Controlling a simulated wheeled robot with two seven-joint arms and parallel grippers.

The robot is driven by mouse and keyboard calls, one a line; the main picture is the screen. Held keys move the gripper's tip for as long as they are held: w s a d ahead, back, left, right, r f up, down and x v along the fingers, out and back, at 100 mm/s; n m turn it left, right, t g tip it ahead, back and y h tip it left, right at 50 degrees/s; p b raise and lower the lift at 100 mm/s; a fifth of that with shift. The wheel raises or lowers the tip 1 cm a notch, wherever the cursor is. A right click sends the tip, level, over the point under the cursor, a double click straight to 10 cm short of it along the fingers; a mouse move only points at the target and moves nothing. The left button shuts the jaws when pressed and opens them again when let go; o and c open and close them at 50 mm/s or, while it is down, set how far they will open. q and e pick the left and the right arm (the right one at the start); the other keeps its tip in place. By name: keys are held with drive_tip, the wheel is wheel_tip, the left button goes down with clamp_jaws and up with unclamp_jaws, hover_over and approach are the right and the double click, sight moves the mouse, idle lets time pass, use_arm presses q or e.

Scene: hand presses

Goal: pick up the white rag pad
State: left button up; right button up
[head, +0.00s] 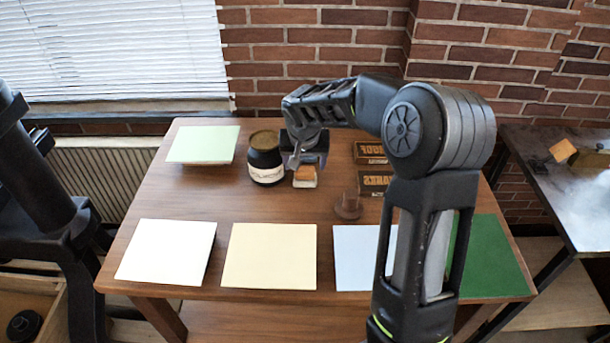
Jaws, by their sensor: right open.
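My right gripper (307,162) hangs over the middle of the wooden table (215,200), pointing down, and is open. Right under it is a small block with a tan top and a white lower part (304,182), which looks like the white rag pad. The gripper partly hides the pad, and I cannot tell whether the fingers touch it. My left arm shows at the left edge, but its gripper is out of view.
A dark jar with a pale label (267,160) stands close left of the gripper. A brown knob-like tool (348,204) and dark boxes (374,182) are to the right. Flat sheets lie along the front: white (165,250), cream (269,256), pale blue (355,256), green (492,258).

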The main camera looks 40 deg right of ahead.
sight(305, 170)
drive_tip(key=shift+w+f, duration=0.1)
drive_tip(key=shift+f, duration=0.15)
drive_tip(key=p+x, duration=0.2)
drive_tip(key=x, duration=0.2)
drive_tip(key=shift+f, duration=0.35)
drive_tip(key=shift+d+f, duration=0.1)
drive_tip(key=shift+f, duration=0.2)
drive_tip(key=c, duration=1.1)
drive_tip(key=shift+r, duration=0.15)
drive_tip(key=shift+c, duration=0.2)
